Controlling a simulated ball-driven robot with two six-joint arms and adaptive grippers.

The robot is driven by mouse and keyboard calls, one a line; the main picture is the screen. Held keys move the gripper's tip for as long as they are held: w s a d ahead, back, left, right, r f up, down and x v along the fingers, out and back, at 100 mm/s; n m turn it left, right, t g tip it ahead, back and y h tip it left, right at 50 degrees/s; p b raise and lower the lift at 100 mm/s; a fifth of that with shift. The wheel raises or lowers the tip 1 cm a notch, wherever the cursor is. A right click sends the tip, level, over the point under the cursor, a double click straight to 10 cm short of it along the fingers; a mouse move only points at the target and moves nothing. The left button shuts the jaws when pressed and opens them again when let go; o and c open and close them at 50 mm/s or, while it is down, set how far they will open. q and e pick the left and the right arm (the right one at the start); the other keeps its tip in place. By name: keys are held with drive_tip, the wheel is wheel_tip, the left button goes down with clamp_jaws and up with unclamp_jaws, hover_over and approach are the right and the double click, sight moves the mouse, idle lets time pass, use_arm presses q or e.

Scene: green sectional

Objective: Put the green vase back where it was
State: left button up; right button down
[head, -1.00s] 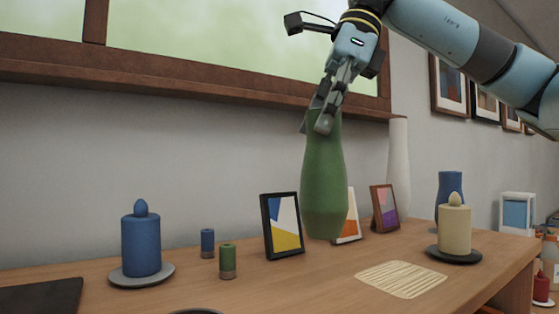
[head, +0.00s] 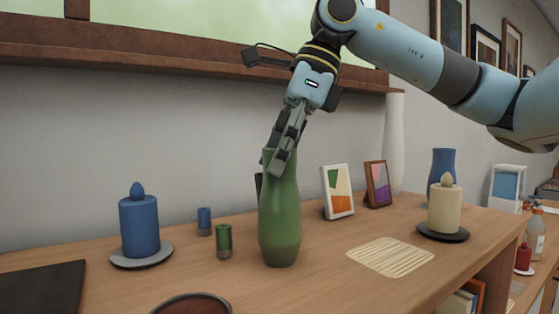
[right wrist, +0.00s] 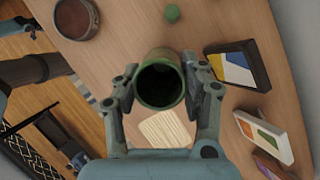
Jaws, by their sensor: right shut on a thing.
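The green vase (head: 280,220) is upright in the head view, in front of the wall. My right gripper (head: 283,150) comes down from above and is shut on its neck. In the right wrist view the vase's open mouth (right wrist: 159,82) sits between the two fingers. The vase's base is at or just above the tabletop; I cannot tell whether it touches. It stands right of the small green candle (head: 224,241) and hides most of the black picture frame, which shows in the right wrist view (right wrist: 238,64).
The wooden tabletop (head: 320,285) also holds a blue candle (head: 139,228) on a dish, a small blue candle (head: 204,221), a white frame (head: 338,192), a brown frame (head: 377,184), a striped mat (head: 390,257), a cream candle (head: 445,209), a blue vase (head: 442,165) and a round brown dish (head: 190,305).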

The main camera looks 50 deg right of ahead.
drive_tip(key=c, duration=1.1)
unclamp_jaws()
drive_tip(key=shift+f, duration=0.1)
drive_tip(key=shift+c, duration=0.2)
drive_tip(key=o, duration=0.4)
drive_tip(key=shift+o, duration=0.2)
